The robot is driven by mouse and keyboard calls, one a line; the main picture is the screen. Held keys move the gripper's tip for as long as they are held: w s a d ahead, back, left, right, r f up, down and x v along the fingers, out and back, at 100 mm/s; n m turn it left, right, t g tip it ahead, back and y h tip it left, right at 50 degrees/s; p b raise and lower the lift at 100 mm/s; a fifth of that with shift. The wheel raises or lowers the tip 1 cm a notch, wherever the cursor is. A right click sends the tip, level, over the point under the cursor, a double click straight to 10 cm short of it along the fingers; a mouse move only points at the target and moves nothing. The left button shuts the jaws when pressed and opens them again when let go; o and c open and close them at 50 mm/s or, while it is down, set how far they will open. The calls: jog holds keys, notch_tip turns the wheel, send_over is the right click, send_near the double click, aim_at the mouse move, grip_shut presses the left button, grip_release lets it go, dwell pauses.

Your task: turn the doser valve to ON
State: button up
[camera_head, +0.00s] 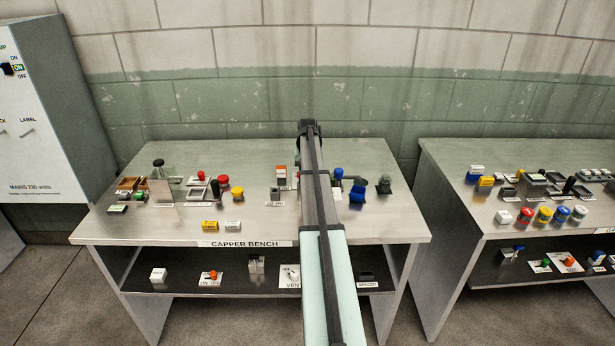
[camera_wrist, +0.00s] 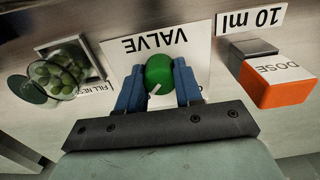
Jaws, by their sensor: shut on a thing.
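In the wrist view, the round green doser valve knob (camera_wrist: 158,67) sits on a white plate (camera_wrist: 120,52) marked VALVE, which reads upside down. My gripper (camera_wrist: 159,88) has its blue fingers on either side of the knob and is shut on it. A white pointer mark on the knob points to the lower left of the picture. One letter shows beside the right finger; the other position lettering is covered by my gripper. In the head view, my own arm hides the knob and the gripper's fingertips.
On the capper bench (camera_head: 150,232), a red knob (camera_head: 223,181) and yellow knob (camera_head: 237,192) stand left of my arm.

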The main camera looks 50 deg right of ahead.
jog(key=o, duration=1)
notch_tip(320, 180, up, 14)
jog(key=shift+f, duration=0.1)
dwell(0.7)
